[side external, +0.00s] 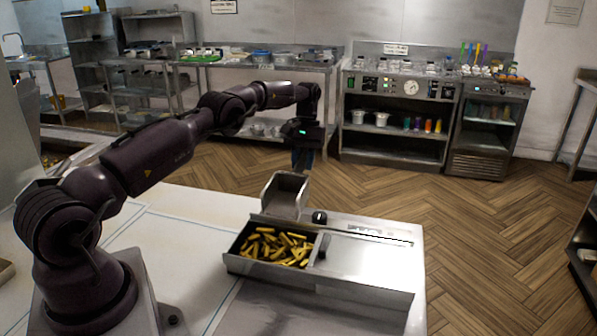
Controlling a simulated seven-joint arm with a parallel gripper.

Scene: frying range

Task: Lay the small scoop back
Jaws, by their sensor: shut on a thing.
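The small scoop (285,194) is a grey metal, open-topped scoop at the back edge of the metal station. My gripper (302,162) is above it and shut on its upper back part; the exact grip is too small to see. The scoop is close above or at the station's back rim; I cannot tell whether it touches. The fry bin (232,262) in front holds many golden fries.
A flat metal surface (365,262) lies right of the bin, with a dark handle (323,247) between them. A black knob (319,217) stands behind. The white counter (180,225) at left is mostly clear. Shelving and equipment stand well behind.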

